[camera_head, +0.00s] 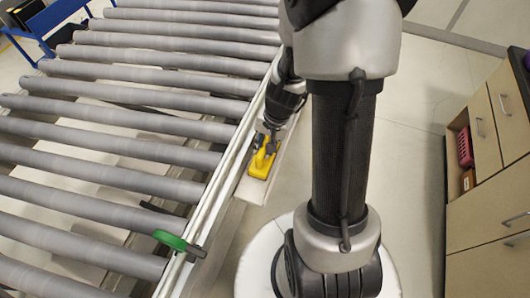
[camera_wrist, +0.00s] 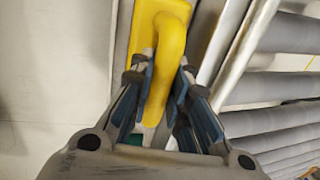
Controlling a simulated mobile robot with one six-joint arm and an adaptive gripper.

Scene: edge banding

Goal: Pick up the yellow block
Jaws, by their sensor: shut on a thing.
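The yellow block (camera_head: 259,168) is a flat yellow piece with a raised, curved handle. In the head view it is at the conveyor's right edge, over a narrow pale ledge (camera_head: 237,214). My gripper (camera_head: 268,146) is above it, at the end of the downward arm. In the wrist view the yellow block (camera_wrist: 168,38) runs from the top centre down between the fingers. My gripper (camera_wrist: 163,98) is shut on its handle, with blue-lined fingers on both sides. I cannot tell whether the block touches the ledge.
A roller conveyor (camera_head: 120,145) fills the left side, with a green-handled part (camera_head: 172,240) on its near rail. Wooden drawers (camera_head: 490,150) stand at the right, with a red container (camera_head: 465,148) in an open compartment. Pale floor (camera_head: 420,120) lies between.

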